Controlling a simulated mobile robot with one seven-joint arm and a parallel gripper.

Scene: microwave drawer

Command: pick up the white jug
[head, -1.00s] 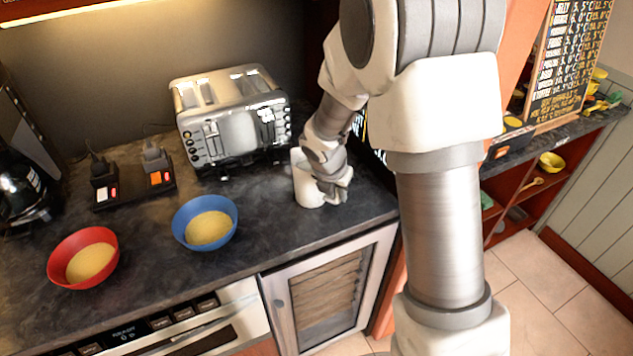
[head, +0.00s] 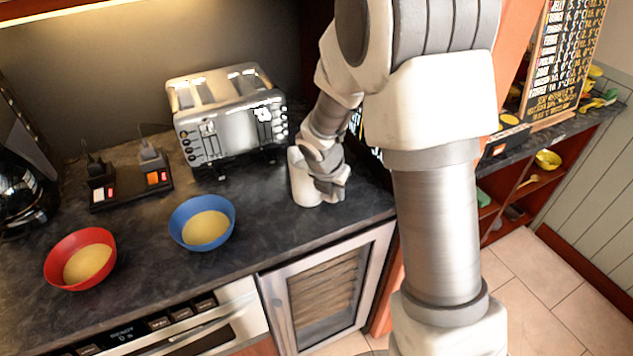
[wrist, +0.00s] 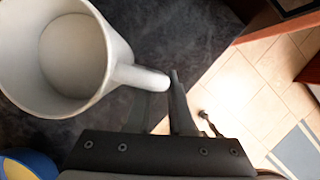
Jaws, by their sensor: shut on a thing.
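The white jug (head: 301,181) stands at the right end of the dark countertop, to the right of the toaster. It also shows in the wrist view (wrist: 105,45), where I look into its open, empty-looking inside. Its handle (wrist: 150,80) points toward my gripper (wrist: 160,100). My gripper is shut on the handle, with the fingers on either side of it. In the head view my gripper (head: 335,192) covers the right side of the jug. I cannot tell whether the jug's base is touching the counter.
A silver toaster (head: 230,120) stands behind and left of the jug. A blue bowl (head: 177,226) and a red bowl (head: 55,268) with yellowish contents are left on the counter (head: 150,270). The counter's front edge is close, with tiled floor (head: 540,290) beyond.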

